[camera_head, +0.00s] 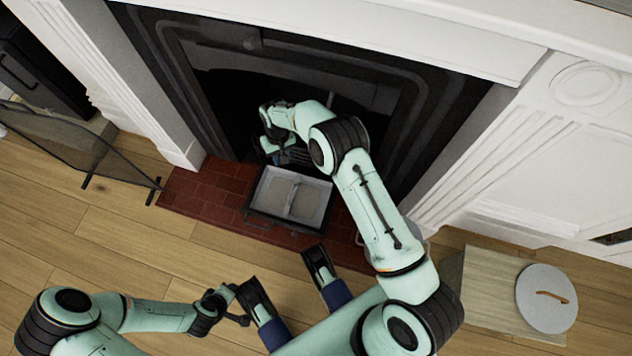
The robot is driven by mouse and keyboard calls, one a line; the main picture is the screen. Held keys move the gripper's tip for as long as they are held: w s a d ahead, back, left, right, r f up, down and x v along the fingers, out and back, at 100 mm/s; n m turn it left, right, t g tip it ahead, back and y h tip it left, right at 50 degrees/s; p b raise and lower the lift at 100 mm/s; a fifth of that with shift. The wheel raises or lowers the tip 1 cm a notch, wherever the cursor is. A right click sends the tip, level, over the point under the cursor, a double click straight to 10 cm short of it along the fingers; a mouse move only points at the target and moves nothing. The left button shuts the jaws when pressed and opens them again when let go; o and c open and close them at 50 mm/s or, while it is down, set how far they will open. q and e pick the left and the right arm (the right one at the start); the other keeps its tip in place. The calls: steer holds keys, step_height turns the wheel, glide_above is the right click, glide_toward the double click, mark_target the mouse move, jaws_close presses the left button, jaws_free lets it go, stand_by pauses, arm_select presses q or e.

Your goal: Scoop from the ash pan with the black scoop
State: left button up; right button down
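The ash pan (249,216) is a dark rectangular tray with pale grey contents and a light strip across its middle. It rests on the red brick hearth in front of the fireplace opening. My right arm reaches over the hearth, and its gripper (277,150) is above and behind the pan's back edge, small and dark against the firebox. I cannot tell whether it holds anything. My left gripper (233,304) is low in the picture, in front of the pan and apart from it; its fingers are unclear. I cannot make out the black scoop.
A round grey lid (532,311) with a wooden handle lies at the right on a pale wooden board (487,287). A mesh fire screen (70,140) stands at the left. White fireplace surrounds (185,110) flank the opening. Wooden floor (120,235) is clear at front left.

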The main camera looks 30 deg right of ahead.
arm_select(q)
steer(key=shift+s+d+r+p, duration=0.15)
steer(key=shift+d+r+p, duration=0.2)
steer(key=shift+r, duration=0.15)
steer(key=shift+s+d+r+p, duration=0.1)
steer(key=shift+d+r+p, duration=0.15)
steer(key=shift+r, duration=0.25)
arm_select(e)
steer(key=s+d+f+m, duration=0.1)
steer(key=s+f, duration=0.4)
steer(key=f, duration=0.3)
steer(key=s+d+f, duration=0.1)
steer(key=s+f, duration=0.4)
steer(key=f, duration=0.4)
steer(key=s+f+m+t, duration=0.1)
steer(key=s+f, duration=0.4)
steer(key=f, duration=0.4)
steer(key=shift+d+m, duration=0.3)
steer(key=shift+d, duration=0.1)
